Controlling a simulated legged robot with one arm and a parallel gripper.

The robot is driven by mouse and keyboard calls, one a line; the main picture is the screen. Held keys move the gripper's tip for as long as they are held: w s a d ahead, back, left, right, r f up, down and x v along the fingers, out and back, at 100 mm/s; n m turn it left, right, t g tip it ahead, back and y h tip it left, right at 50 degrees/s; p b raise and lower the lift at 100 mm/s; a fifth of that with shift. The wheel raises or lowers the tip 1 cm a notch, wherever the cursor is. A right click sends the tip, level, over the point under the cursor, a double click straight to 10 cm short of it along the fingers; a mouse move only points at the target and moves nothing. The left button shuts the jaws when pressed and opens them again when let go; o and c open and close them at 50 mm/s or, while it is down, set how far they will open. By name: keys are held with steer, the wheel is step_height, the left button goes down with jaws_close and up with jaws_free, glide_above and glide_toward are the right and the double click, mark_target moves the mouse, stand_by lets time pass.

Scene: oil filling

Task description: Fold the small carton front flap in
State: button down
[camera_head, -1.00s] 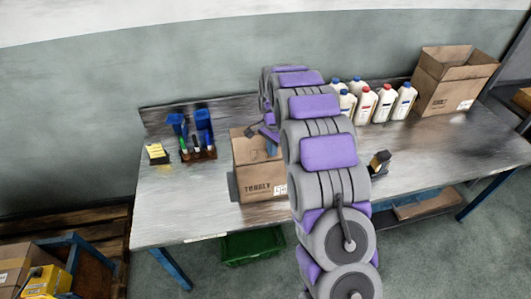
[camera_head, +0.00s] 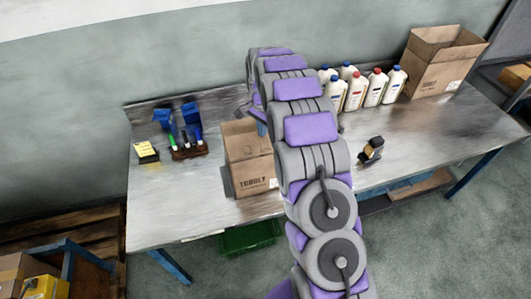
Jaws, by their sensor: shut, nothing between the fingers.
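The small carton (camera_head: 248,170) stands on the metal workbench (camera_head: 190,215), left of my arm, with printed lettering on its front. Its top left part shows open; its right side is hidden behind my arm. I cannot make out the front flap clearly. My gripper (camera_head: 257,120) is at the carton's top, near its back edge, partly hidden by my own arm links. It looks shut and holds nothing that I can see. Whether it touches a flap I cannot tell.
Several white bottles (camera_head: 355,92) and a large open carton (camera_head: 440,65) stand at the back right. A pen holder (camera_head: 188,150), blue bins (camera_head: 165,118) and a yellow note pad (camera_head: 146,150) are at left. A black and tan object (camera_head: 371,150) lies right of my arm.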

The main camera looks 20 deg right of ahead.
steer(key=shift+f, duration=0.4)
steer(key=shift+a+f, duration=0.45)
steer(key=shift+f, duration=0.3)
steer(key=shift+d, duration=0.15)
steer(key=shift+d+r, duration=0.1)
steer(key=shift+r, duration=0.2)
step_height(320, 180, up, 10)
steer(key=p, duration=0.2)
steer(key=shift+r+p, duration=0.25)
steer(key=shift+p, duration=0.05)
